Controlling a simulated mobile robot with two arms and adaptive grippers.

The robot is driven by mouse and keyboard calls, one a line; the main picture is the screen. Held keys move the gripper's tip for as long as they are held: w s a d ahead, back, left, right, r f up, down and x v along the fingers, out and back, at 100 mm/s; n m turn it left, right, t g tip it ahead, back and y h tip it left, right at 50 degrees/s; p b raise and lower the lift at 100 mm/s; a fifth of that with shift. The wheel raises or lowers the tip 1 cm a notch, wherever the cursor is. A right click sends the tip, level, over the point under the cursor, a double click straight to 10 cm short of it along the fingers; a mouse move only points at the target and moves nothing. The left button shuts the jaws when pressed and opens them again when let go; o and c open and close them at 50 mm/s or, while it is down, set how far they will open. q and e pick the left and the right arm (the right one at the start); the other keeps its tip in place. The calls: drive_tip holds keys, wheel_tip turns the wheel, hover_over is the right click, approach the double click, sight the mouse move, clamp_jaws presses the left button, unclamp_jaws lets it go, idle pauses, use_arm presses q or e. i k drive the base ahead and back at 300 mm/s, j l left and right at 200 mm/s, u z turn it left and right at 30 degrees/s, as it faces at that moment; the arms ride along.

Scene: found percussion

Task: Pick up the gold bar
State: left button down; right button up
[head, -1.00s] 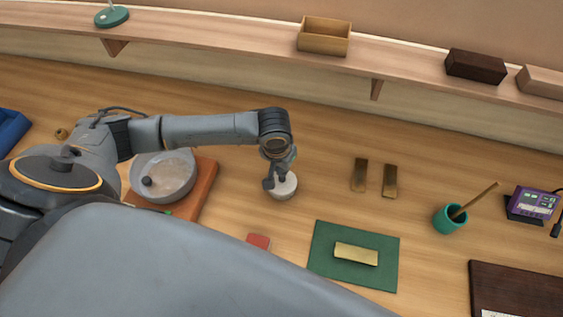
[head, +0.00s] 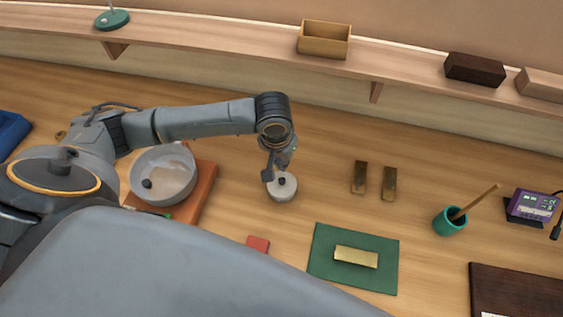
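The gold bar (head: 356,257) lies flat on a green mat (head: 326,240) at the lower middle of the head view. Nothing touches it. My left gripper (head: 276,174) is up and to the left of the bar, just over a small round pale pot (head: 283,193) with a dark spot on top. Its fingers look apart, with nothing held between them. Whether a fingertip touches the pot I cannot tell. My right gripper is not in view.
Two brown metal bars (head: 360,177) lie behind the mat. A teal cup (head: 449,222) with a stick stands right of it, and a red block (head: 258,244) lies left. A grey bowl (head: 163,175) sits on an orange board. The wood between pot and mat is clear.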

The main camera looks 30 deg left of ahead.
sight(368, 259)
drive_tip(key=k, duration=1.5)
